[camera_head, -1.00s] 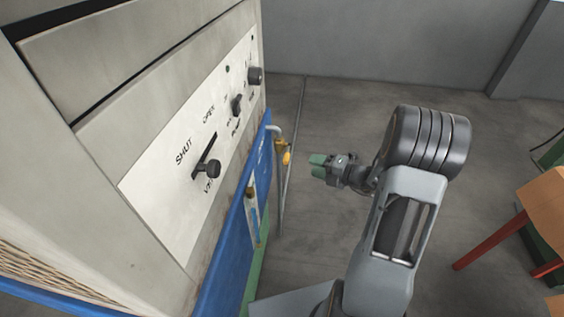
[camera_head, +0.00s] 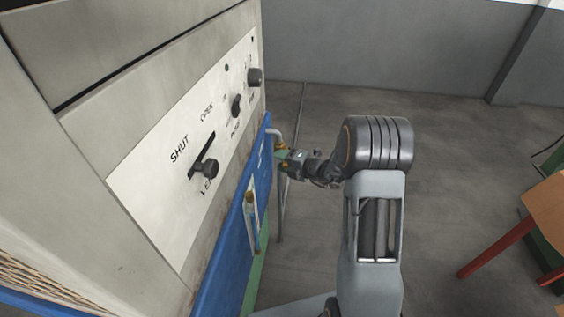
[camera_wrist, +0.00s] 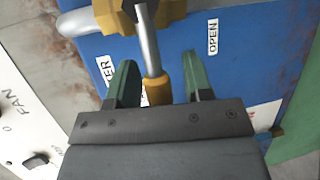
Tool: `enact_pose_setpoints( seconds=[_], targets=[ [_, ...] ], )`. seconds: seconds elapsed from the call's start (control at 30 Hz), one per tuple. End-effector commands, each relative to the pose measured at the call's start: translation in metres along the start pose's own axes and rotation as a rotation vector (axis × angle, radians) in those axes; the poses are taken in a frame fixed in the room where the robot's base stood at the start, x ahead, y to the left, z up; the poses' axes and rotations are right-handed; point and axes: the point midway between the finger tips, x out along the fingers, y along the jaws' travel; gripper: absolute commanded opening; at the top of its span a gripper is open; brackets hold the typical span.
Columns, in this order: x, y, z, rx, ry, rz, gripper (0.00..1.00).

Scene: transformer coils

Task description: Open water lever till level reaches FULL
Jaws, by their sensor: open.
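The water lever (camera_wrist: 147,45) is a silver rod with a yellow end, hanging from a yellow valve body (camera_wrist: 112,14) in the wrist view. My gripper (camera_wrist: 160,78) is open, with one green finger on each side of the rod's lower end. Contact with either finger cannot be told. A label ending in "ER" (camera_wrist: 107,69) is left of the rod, and an "OPEN" label (camera_wrist: 212,37) is right of it. In the head view my gripper (camera_head: 281,156) is at the blue panel (camera_head: 228,245) and hides most of the valve. A gauge-like tube (camera_head: 252,220) stands on the panel; its level is unreadable.
A white control plate (camera_head: 150,190) with a vent lever (camera_head: 207,168) and knobs (camera_head: 254,78) is above the blue panel. A grey pipe (camera_head: 279,215) runs down beside the gripper.

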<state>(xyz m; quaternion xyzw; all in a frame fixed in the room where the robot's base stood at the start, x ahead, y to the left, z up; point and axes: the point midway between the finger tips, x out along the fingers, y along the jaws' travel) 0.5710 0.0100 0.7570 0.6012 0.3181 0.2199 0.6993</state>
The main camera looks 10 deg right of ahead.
Motion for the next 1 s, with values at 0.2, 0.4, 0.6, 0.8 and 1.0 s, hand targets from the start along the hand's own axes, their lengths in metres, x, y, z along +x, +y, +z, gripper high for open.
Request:
enact_pose_setpoints(
  seconds=[0.2,0.4,0.6,0.8,1.0],
  targets=[
    [0.0011,0.0001,-0.0001,0.000,0.000,0.000,0.46],
    [0.0010,0.0001,-0.0001,0.000,0.001,0.000,0.34],
    [0.0009,0.0001,-0.0001,0.000,0.001,0.000,0.15],
    [0.0008,0.0001,-0.0001,0.000,0.001,0.000,0.00],
    [0.0008,0.0001,-0.0001,0.000,0.001,0.000,0.00]
  ],
)
